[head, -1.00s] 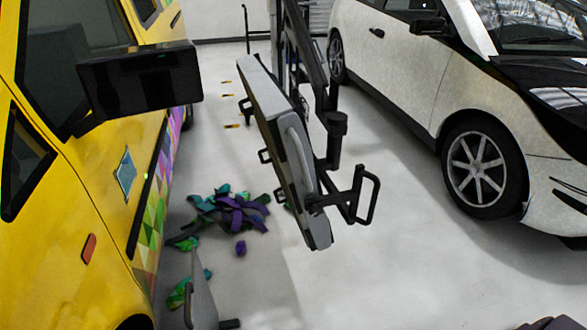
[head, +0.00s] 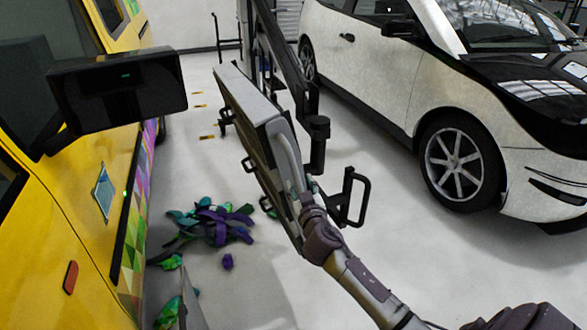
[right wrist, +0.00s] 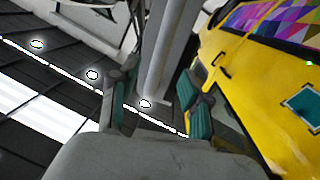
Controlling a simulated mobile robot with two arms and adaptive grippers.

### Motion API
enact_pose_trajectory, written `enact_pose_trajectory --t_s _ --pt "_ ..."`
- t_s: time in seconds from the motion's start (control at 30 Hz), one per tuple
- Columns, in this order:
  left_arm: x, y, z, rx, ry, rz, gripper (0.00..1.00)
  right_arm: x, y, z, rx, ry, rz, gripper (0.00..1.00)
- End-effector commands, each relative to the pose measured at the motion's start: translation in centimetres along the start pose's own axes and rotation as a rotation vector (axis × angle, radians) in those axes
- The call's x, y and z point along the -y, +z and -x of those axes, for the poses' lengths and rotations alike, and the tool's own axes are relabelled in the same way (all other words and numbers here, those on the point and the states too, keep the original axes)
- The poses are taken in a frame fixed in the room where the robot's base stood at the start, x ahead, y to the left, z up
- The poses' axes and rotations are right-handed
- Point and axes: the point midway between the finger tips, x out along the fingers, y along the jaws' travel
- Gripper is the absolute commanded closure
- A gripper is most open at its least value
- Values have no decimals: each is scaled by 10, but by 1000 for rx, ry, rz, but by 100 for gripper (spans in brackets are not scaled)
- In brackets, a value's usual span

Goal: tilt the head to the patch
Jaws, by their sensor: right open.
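The lamp head (head: 240,100), a long grey panel on a black jointed arm, hangs tilted between the two cars. A pale bar handle (head: 285,155) runs along its near side. My right gripper (head: 300,192) is at the handle's lower end. In the right wrist view its teal-padded fingers (right wrist: 158,92) are apart, with the grey bar (right wrist: 170,50) between them; I cannot tell whether they touch it. The patch (head: 103,191), a teal diamond, is on the yellow car's door. It also shows in the right wrist view (right wrist: 303,104). My left gripper is not visible.
The yellow car (head: 50,240) stands close on the left, its black mirror (head: 118,87) jutting out near the lamp head. Purple and green wrap scraps (head: 212,222) lie on the floor. A white car (head: 385,70) stands on the right. A black frame handle (head: 353,196) sticks out beside the lamp head.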

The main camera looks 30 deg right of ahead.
Motion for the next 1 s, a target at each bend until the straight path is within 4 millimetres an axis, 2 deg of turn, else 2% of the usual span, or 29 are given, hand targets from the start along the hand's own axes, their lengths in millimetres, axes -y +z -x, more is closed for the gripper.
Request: enact_pose_trajectory --t_s 0.03,0.2,0.4,0.57,0.83,1.0 --pt "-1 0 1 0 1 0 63 0 -2 -13 -3 1 2 52" --pt "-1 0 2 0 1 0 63 0 0 -47 0 0 1 52" --pt "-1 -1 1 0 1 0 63 1 0 -72 0 -1 1 52" --pt "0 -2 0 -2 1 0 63 0 1 -80 1 -1 0 52" --pt "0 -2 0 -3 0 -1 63 1 1 -81 1 -2 0 52" --pt "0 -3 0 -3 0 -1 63 1 1 -80 1 -2 0 81"
